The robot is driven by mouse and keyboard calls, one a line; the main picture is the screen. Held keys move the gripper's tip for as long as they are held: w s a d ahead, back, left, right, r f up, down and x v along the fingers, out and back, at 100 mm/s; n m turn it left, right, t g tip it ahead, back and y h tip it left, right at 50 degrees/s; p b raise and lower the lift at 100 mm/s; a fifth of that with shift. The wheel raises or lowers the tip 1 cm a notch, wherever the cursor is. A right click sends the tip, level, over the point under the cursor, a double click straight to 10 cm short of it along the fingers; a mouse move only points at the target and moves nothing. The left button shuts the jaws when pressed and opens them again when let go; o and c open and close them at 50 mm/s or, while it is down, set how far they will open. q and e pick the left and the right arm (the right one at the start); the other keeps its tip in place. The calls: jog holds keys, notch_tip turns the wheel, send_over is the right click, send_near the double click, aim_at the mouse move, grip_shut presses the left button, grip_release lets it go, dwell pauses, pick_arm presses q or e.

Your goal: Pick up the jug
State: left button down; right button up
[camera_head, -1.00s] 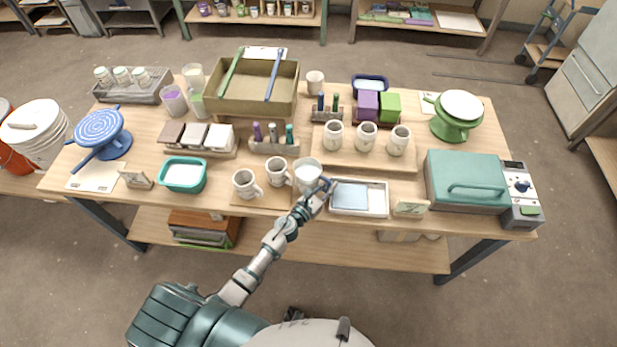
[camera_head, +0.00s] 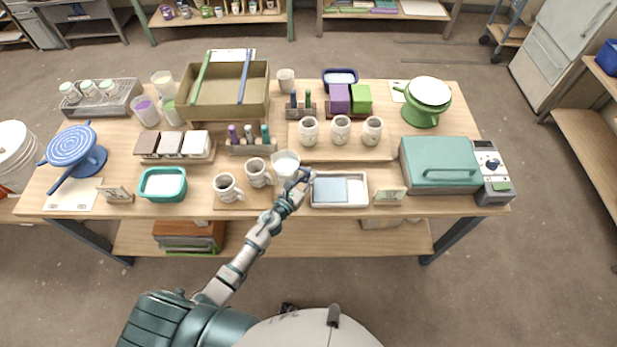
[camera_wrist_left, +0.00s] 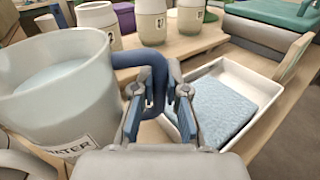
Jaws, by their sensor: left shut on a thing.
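The jug (camera_head: 286,163) is a pale, greyish-white vessel with a blue handle, standing near the table's front edge. In the left wrist view the jug (camera_wrist_left: 62,85) fills the left side, with pale liquid inside and a partly hidden label ending in "TER". My left gripper (camera_head: 303,177) is at the handle's right side. In the left wrist view my left gripper (camera_wrist_left: 158,105) has its fingers on both sides of the blue handle (camera_wrist_left: 146,62) and is shut on it. I cannot tell whether the jug is clear of the table. My right gripper is not in view.
A white tray (camera_head: 361,203) with a blue sponge-like pad (camera_head: 329,190) lies just right of the gripper. Two mugs (camera_head: 228,187) stand left of the jug. Three numbered mugs (camera_head: 341,130) stand behind on a board. A teal-lidded box (camera_head: 440,160) is farther right.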

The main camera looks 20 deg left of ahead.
pick_arm(q)
notch_tip(320, 180, up, 11)
jog(key=p, duration=0.8)
jog(key=shift+r, duration=0.15)
notch_tip(320, 180, up, 3)
jog(key=shift+r+p, duration=0.15)
jog(key=shift+p, duration=0.75)
dwell(0.4)
